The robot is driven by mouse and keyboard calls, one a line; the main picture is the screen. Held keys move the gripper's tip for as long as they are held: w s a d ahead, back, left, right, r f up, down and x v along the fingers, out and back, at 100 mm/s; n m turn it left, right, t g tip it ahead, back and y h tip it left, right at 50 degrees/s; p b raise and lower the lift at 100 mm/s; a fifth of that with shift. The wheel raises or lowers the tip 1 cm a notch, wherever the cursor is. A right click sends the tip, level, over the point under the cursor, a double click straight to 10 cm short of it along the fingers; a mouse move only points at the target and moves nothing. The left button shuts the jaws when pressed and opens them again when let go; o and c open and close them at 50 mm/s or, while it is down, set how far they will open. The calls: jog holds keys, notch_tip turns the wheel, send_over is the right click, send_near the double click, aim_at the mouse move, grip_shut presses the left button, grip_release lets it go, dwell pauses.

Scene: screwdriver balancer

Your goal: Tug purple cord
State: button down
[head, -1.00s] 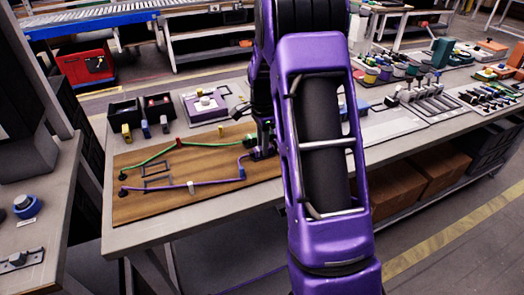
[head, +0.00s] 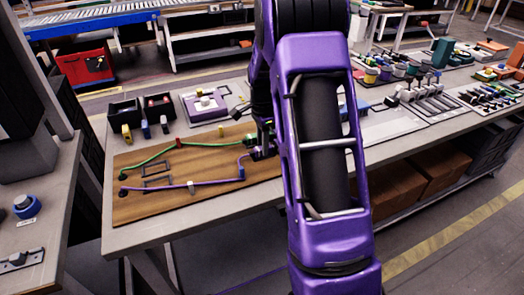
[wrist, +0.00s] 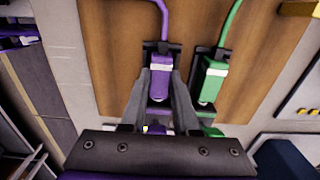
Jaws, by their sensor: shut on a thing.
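The purple cord (head: 165,187) runs over the brown wooden board (head: 150,208) and bends up to a purple connector at the board's right end. In the wrist view the purple cord (wrist: 164,20) ends in the purple connector (wrist: 159,83), which has a white band. My gripper (wrist: 160,88) has its two grey fingers on either side of this connector and is shut on it. In the head view my gripper (head: 262,150) is partly hidden by my arm. A green cord (head: 150,160) with a green connector (wrist: 211,80) lies beside the purple one, apart from my fingers.
Two black bins (head: 125,112) and a purple box (head: 205,103) stand behind the board. Small clips sit along the cords. Tools and trays fill the bench to the right of my arm. The board's front left is mostly bare.

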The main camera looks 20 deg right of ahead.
jog(key=shift+a, duration=0.3)
dwell(0.6)
jog(key=shift+d, duration=0.1)
dwell(0.5)
jog(key=c, duration=0.6)
grip_release()
jog(key=shift+c, duration=0.2)
jog(key=shift+d, duration=0.1)
jog(key=shift+r+p, duration=0.5)
jog(key=shift+p, duration=0.05)
jog(key=shift+d+r+p, duration=0.1)
jog(key=shift+r+p, duration=2.15)
jog(key=shift+r, duration=0.75)
